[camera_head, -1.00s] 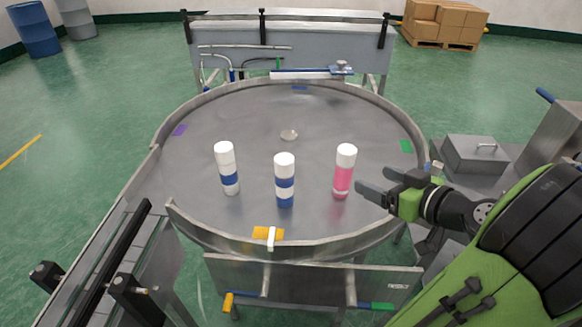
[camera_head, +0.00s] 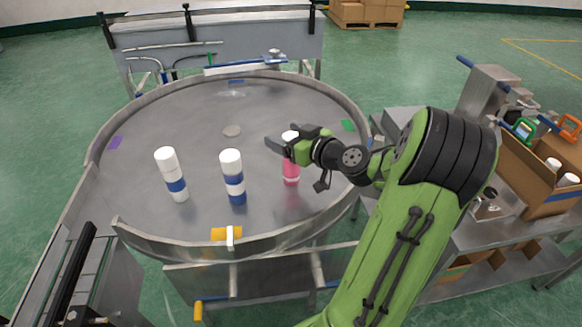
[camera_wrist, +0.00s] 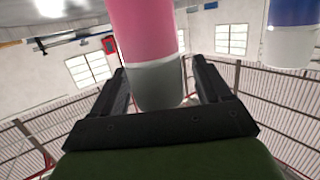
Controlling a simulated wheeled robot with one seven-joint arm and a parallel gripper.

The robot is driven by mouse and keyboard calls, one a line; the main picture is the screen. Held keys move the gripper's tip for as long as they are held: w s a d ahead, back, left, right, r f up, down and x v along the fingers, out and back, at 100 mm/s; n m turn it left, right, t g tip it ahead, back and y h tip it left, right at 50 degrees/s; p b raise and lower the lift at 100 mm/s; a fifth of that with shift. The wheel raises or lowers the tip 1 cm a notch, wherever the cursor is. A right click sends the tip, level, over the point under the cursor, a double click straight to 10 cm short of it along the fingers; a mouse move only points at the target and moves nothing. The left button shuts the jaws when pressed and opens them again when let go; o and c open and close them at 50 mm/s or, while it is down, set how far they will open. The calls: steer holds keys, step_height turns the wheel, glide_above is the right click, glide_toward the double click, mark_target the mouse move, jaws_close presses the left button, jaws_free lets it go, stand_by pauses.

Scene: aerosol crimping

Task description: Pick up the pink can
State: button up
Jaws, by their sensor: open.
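The pink can (camera_head: 291,172) with a white cap stands upright on the round steel table, right of two blue-and-white cans. My gripper (camera_head: 279,148) is open at the can's upper part and partly covers it in the head view. In the wrist view, which looks upside down, the pink can (camera_wrist: 150,30) has its shaded cap between the two open fingers (camera_wrist: 160,72). I cannot tell whether a finger touches it. The middle blue-and-white can (camera_head: 234,178) and the left blue-and-white can (camera_head: 172,174) stand upright, apart from my gripper.
At right, a steel cart (camera_head: 470,260) carries a cardboard box (camera_head: 535,170) holding white-topped items.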

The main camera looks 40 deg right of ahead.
steer(key=shift+w, duration=0.25)
steer(key=shift+s, duration=0.1)
steer(key=shift+c, duration=0.2)
jaws_close()
